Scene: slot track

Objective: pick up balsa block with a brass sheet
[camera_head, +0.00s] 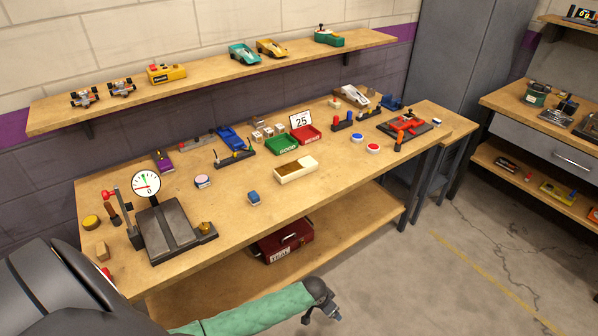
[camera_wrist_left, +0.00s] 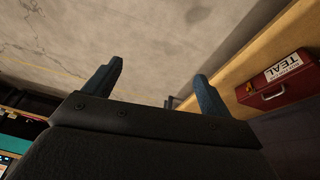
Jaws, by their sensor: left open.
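A cluster of small blocks (camera_head: 268,131), wood-toned with greyish faces, sits towards the back of the workbench. A lone tan block (camera_head: 102,251) stands near the bench's left end. Both are too small to tell which block carries a brass sheet. My left gripper (camera_head: 323,305) hangs low in front of the bench, over the floor and far from the blocks. In the left wrist view its two fingers (camera_wrist_left: 157,83) are apart with nothing between them. My right gripper is not in view.
The workbench (camera_head: 330,185) has free room at its front middle. A scale (camera_head: 165,232) stands left, a cream tray (camera_head: 296,170) in the middle, green (camera_head: 282,145) and red (camera_head: 306,136) bins behind. A red toolbox (camera_head: 284,241) sits on the lower shelf, also in the wrist view (camera_wrist_left: 280,85).

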